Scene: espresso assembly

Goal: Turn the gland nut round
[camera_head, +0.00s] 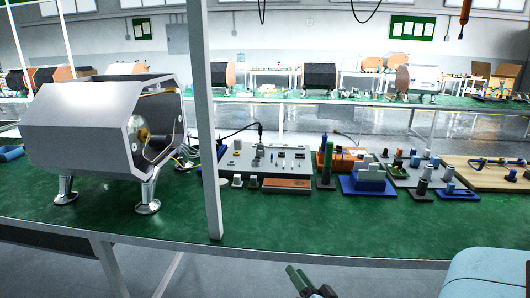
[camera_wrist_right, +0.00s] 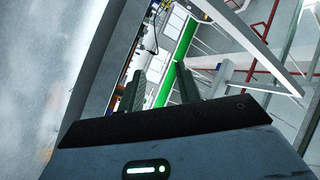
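I cannot pick out the gland nut for certain in either view; it is too small or hidden. The grey espresso machine body (camera_head: 95,125) stands on metal feet at the left of the green bench, its open end facing right with a brass-coloured part (camera_head: 143,134) and cables inside. My right gripper (camera_head: 300,279) is low at the bottom of the head view, in front of the bench edge and away from the machine. In the right wrist view its two fingers (camera_wrist_right: 160,72) stand apart with nothing between them. My left gripper is not in view.
A grey upright post (camera_head: 203,120) stands at the bench front, right of the machine. A grey board with small parts (camera_head: 265,160), a blue block fixture (camera_head: 368,180) and a wooden board (camera_head: 490,172) lie farther right. The bench's front strip (camera_head: 300,225) is clear.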

